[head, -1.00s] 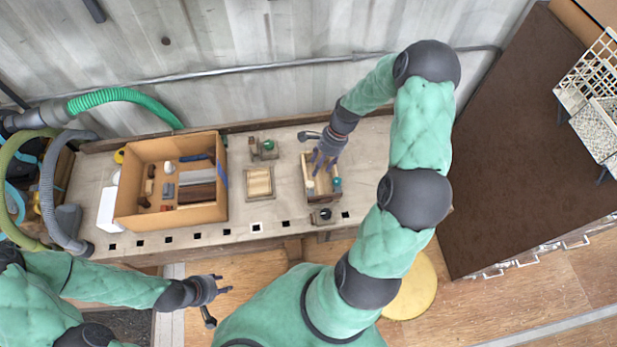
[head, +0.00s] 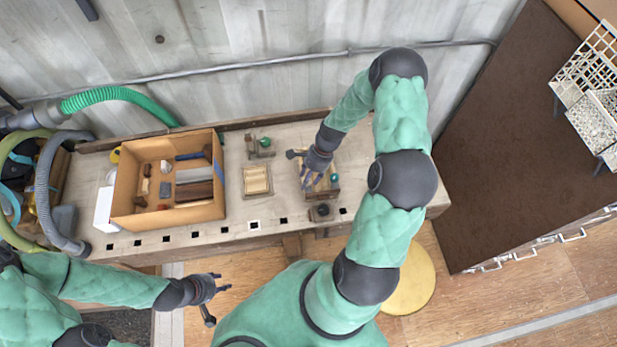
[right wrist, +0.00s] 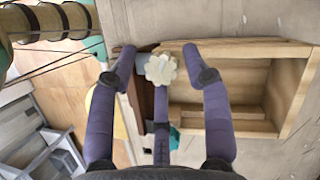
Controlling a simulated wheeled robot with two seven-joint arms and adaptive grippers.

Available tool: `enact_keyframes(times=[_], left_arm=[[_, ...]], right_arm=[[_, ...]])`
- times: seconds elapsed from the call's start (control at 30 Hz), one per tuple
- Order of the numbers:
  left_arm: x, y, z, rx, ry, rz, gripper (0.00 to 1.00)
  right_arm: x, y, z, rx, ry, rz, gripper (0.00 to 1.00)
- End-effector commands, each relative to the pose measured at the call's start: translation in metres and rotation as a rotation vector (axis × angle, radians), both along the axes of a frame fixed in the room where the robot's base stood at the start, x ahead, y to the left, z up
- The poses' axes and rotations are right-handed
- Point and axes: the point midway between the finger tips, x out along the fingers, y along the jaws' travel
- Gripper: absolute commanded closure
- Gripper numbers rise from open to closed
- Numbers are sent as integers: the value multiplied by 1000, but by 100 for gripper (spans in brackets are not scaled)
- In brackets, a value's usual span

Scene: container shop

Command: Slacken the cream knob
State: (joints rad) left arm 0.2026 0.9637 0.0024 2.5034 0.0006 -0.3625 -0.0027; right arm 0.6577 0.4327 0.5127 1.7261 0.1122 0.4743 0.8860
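The cream knob (right wrist: 161,69), pale with a lobed edge, shows in the right wrist view at the left end of an open wooden box (right wrist: 283,92). My right gripper (head: 310,182) is open, its purple fingers spread on either side of the knob and a third finger below it. I cannot tell whether any finger touches the knob. In the head view the gripper is over the wooden box (head: 330,191) and hides the knob. My left gripper (head: 217,286) is open and empty, in front of the bench.
A cardboard box (head: 120,205) with several small parts stands on the bench (head: 235,227) at left. A small wooden tray (head: 257,180) and a fixture with a green knob (head: 265,142) lie between. A teal part (right wrist: 175,138) is close to the right gripper.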

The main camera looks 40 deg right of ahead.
Motion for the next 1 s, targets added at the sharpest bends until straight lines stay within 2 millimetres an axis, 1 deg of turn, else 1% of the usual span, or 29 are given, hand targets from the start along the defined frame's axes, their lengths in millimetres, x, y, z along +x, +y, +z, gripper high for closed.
enact_keyframes(times=[0.03, 0.07, 0.1, 0.13, 0.37, 0.57, 0.77, 1.0], left_arm=[[0, 0, 0, 0, 0, 0, 60], [0, 0, 0, 0, 0, 0, 60], [0, 0, 0, 0, 0, 0, 60], [0, 0, 0, 0, 0, 0, 60], [0, 0, 0, 0, 0, 0, 60], [0, 0, -1, 0, 0, 0, 60], [0, 0, -4, 0, 0, 0, 60], [0, 0, -11, 0, 0, 0, 60]], right_arm=[[0, 0, 0, 0, 0, 0, 72], [0, 0, 0, 0, 0, 0, 81], [0, 0, 0, 0, 0, 0, 92], [0, 0, 0, 0, 0, 0, 100], [0, 0, 0, 0, 0, 7, 100], [1, 0, 0, 0, -1, 61, 100], [2, 0, -1, 0, -1, 187, 100], [3, 1, -1, 0, 0, 406, 100]])
